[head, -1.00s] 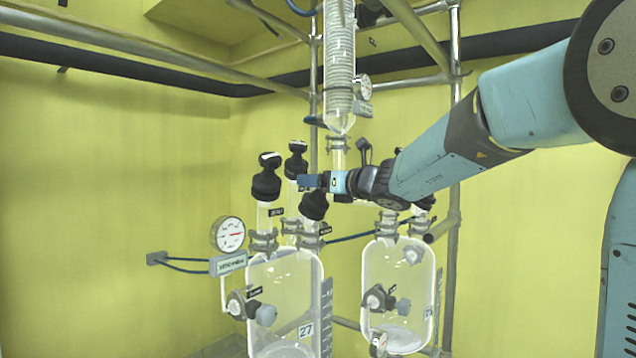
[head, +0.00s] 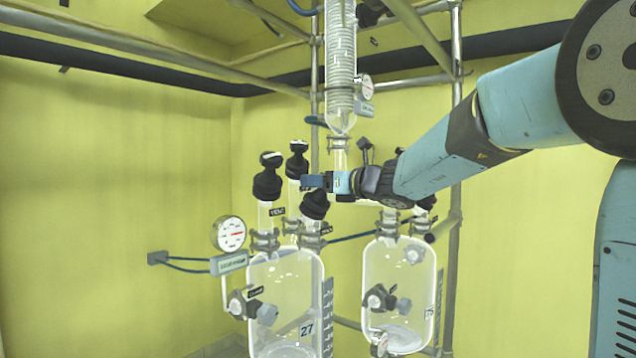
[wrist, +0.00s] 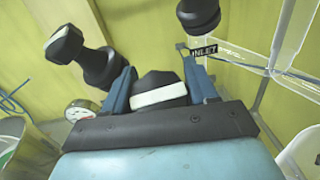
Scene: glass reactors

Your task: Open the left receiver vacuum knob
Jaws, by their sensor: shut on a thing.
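The left receiver (head: 285,290) is a clear glass vessel marked 27, with several necks carrying black knobs. My gripper (head: 314,182) is at the top of the right front neck, shut on its black knob, the vacuum knob (head: 314,207). In the wrist view, the gripper's blue fingers (wrist: 158,92) stand on both sides of this knob (wrist: 155,82), which has a white stripe across its top. The knob's lower part is hidden there by my gripper body. The small label by its neck is too small to read in the head view.
Close by stand the vent knob (head: 267,178) and another black knob (head: 298,160); the wrist view shows a knob beside an INLET label (wrist: 204,50). A gauge (head: 229,233) is at left, a second receiver (head: 400,290) at right, and a glass condenser (head: 341,70) above.

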